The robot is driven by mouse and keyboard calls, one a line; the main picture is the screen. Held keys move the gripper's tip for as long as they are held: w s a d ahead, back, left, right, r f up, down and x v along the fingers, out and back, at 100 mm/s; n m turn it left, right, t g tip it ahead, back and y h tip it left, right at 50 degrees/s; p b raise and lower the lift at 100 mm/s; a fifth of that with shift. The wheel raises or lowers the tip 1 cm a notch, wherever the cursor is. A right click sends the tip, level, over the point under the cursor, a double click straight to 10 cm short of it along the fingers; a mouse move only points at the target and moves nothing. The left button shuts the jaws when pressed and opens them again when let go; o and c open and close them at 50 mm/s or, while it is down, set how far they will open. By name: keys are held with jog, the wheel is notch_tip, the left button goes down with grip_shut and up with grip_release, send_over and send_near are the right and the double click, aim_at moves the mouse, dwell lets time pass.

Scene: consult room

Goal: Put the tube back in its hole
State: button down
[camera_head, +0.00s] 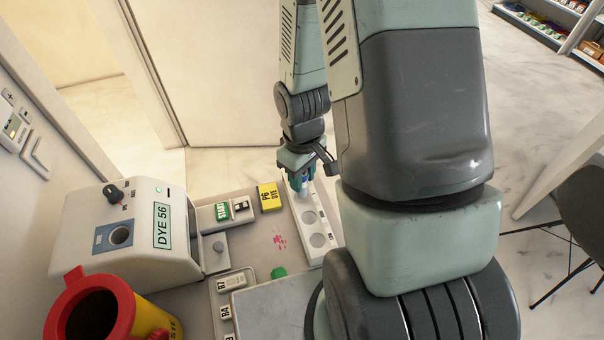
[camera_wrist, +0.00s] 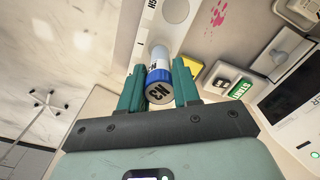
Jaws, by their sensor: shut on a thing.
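My gripper (camera_wrist: 158,82) is shut on a tube (camera_wrist: 159,64) with a blue cap and a white label; the cap carries dark marks that look like "N3". The teal fingers press on either side of the cap. In the head view, my gripper (camera_head: 301,174) is over the far end of a white rack (camera_head: 325,255) with round holes, and the tube shows only in part below the fingers. Two round holes show in the rack, nearer than my gripper. The rack also shows in the wrist view (camera_wrist: 146,20). I cannot tell whether the tube's lower end is inside a hole.
A yellow "P6 DYE" block (camera_head: 269,198) stands just left of the rack. The "DYE 56" machine (camera_head: 130,240) and a START button (camera_head: 222,211) are further left. A red-rimmed yellow bin (camera_head: 160,312) is at lower left. Pink spots (camera_head: 279,241) mark the bench.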

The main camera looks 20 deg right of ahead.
jog(key=shift+f, duration=2.35)
jog(key=c, duration=0.7)
grip_release()
jog(key=shift+c, duration=0.2)
notch_tip(320, 180, up, 11)
jog(key=shift+f, duration=0.1)
